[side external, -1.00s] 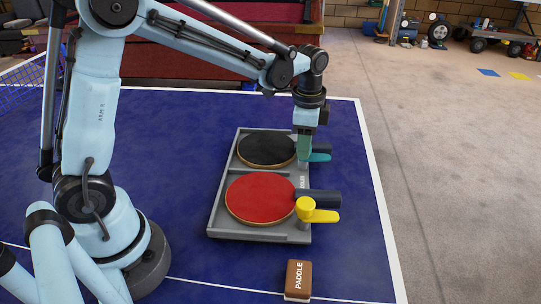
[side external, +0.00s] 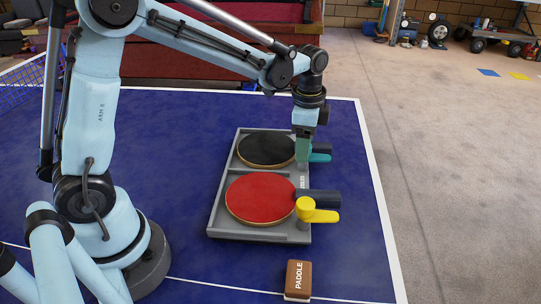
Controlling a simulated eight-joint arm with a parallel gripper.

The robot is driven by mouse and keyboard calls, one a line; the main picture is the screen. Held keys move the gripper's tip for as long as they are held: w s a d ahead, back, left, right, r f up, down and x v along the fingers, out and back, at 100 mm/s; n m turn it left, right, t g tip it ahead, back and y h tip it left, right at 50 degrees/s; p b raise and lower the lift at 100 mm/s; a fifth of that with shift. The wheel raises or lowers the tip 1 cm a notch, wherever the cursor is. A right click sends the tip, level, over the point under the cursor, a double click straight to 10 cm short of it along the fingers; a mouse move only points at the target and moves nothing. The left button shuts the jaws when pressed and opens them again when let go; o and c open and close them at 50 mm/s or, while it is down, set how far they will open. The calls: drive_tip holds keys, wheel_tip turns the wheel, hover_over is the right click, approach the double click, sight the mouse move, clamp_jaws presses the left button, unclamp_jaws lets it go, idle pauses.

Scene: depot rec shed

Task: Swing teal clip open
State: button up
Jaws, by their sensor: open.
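The teal clip (side external: 320,157) is at the right edge of the grey tray (side external: 216,222), across the handle of the black paddle (side external: 266,148). My gripper (side external: 303,160) points down at the left end of the teal clip and hides part of it. My gripper is open; I cannot tell whether its fingers touch the clip. The yellow clip (side external: 317,211) lies across the handle of the red paddle (side external: 260,198), nearer the camera in the same tray.
A brown block marked PADDLE (side external: 298,279) lies on the blue table (side external: 340,250) in front of the tray. The table's white right edge (side external: 377,180) runs close by, with concrete floor beyond.

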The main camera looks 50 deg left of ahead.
wheel_tip(320, 180, up, 12)
drive_tip(key=shift+s+d, duration=0.15)
idle(0.5)
drive_tip(key=s+f+n+t, duration=0.3)
drive_tip(key=s+n, duration=0.2)
drive_tip(key=s, duration=0.1)
drive_tip(key=s+a+f+n+t, duration=0.1)
drive_tip(key=s+f+n+t, duration=0.1)
drive_tip(key=s+n, duration=0.3)
drive_tip(key=shift+s+a+f+t, duration=0.35)
drive_tip(key=shift+s+t, duration=0.45)
drive_tip(key=shift+s, duration=0.4)
